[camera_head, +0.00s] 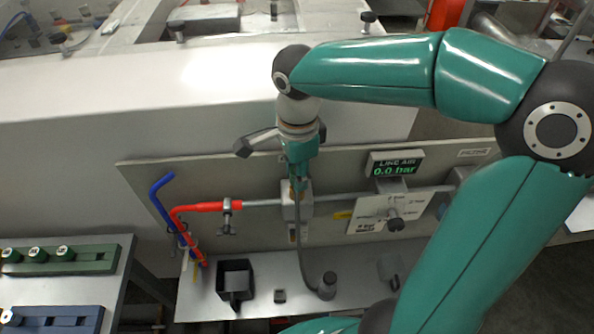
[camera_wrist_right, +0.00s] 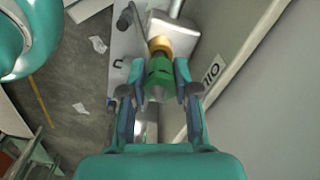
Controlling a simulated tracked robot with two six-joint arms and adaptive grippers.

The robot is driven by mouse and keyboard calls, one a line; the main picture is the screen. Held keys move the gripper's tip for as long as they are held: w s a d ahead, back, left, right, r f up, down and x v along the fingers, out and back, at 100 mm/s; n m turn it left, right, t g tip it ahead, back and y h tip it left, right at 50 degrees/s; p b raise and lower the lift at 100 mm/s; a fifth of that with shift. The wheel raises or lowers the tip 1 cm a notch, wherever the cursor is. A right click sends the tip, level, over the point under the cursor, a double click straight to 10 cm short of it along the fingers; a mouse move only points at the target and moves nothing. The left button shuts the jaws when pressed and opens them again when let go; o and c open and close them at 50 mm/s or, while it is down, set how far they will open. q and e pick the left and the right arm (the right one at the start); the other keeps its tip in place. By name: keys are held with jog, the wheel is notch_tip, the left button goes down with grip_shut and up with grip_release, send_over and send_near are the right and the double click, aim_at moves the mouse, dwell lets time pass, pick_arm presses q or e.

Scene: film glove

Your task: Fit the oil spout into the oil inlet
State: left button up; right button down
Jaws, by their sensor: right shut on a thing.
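My right gripper (camera_head: 300,172) points down in front of the back panel, above a grey block on a horizontal pipe. In the right wrist view its two fingers (camera_wrist_right: 157,90) are shut on a green, tapered piece (camera_wrist_right: 159,77), which I take to be the oil spout. A brass collar (camera_wrist_right: 160,46) sits at its far end, in line with it, against a light grey block (camera_wrist_right: 171,31). I take that block to be the oil inlet; whether the spout is seated in it I cannot tell. The block shows in the head view (camera_head: 290,208), partly hidden. My left gripper is not in view.
The panel carries a "LINE AIR 0.0 bar" display (camera_head: 396,164), a valve plate (camera_head: 385,212) and red (camera_head: 205,207) and blue (camera_head: 162,186) pipes. A black open box (camera_head: 235,281) and a grey cylinder (camera_head: 327,287) stand on the shelf below. A table stands at left.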

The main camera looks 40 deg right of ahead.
jog(key=shift+f, duration=0.4)
jog(key=c, duration=0.8)
grip_release()
jog(key=shift+r, duration=0.2)
notch_tip(320, 180, up, 12)
jog(key=shift+f, duration=0.2)
